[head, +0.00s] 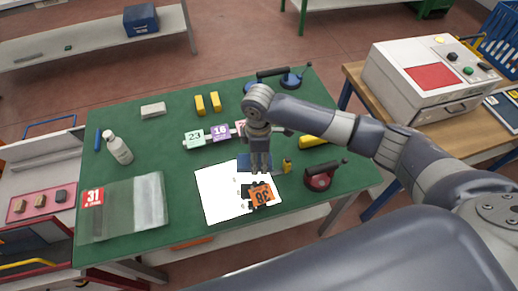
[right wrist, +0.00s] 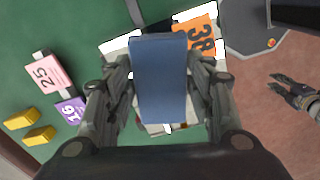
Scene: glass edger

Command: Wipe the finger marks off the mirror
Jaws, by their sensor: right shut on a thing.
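The mirror (head: 215,196) looks like a bright white panel lying flat on the green table. Small dark marks show on it near its middle. An orange card marked 38 (head: 262,194) with a black part lies over its right side; the card also shows in the right wrist view (right wrist: 201,36). My right gripper (head: 260,170) is above the mirror's upper right part, shut on a blue pad (right wrist: 160,80). Whether the pad touches the glass I cannot tell. My left gripper (right wrist: 272,82) shows only at the right of the right wrist view, over the floor, its fingers apart and empty.
Numbered tags (head: 221,133) and yellow blocks (head: 215,101) are behind the mirror. A red-and-black suction cup (head: 319,178) stands close to its right. The table is clear between the bottle and the mirror.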

